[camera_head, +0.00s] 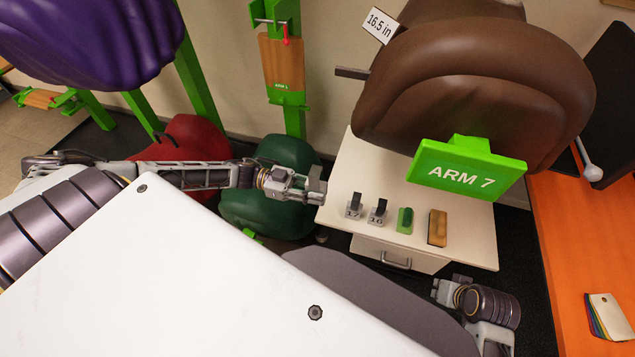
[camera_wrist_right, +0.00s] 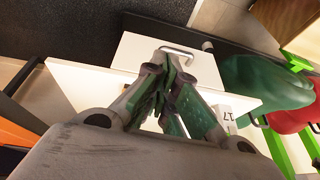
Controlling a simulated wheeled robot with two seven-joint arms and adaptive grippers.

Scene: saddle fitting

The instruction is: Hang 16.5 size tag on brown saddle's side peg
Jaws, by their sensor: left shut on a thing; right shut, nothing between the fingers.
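The brown saddle (camera_head: 480,85) sits at upper right in the head view, above a green ARM 7 plate (camera_head: 467,168). A dark side peg (camera_head: 351,73) sticks out at its left; no tag shows on it. A white "16.5 in" card (camera_head: 380,25) stands at the saddle's upper left edge. My left gripper (camera_head: 318,190) is shut on a small grey piece at the white cabinet's left edge, below the peg. I cannot read any number on that piece. My right gripper (camera_head: 440,287) is low at the cabinet's front right; the right wrist view shows its fingers (camera_wrist_right: 165,75) together and empty.
The white cabinet (camera_head: 345,180) carries tags 17 (camera_head: 354,207) and 16 (camera_head: 378,212), a green block (camera_head: 405,220) and a brown brush (camera_head: 437,228). A green saddle (camera_head: 270,205) is behind my left forearm. An orange bench (camera_head: 580,260) bounds the right.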

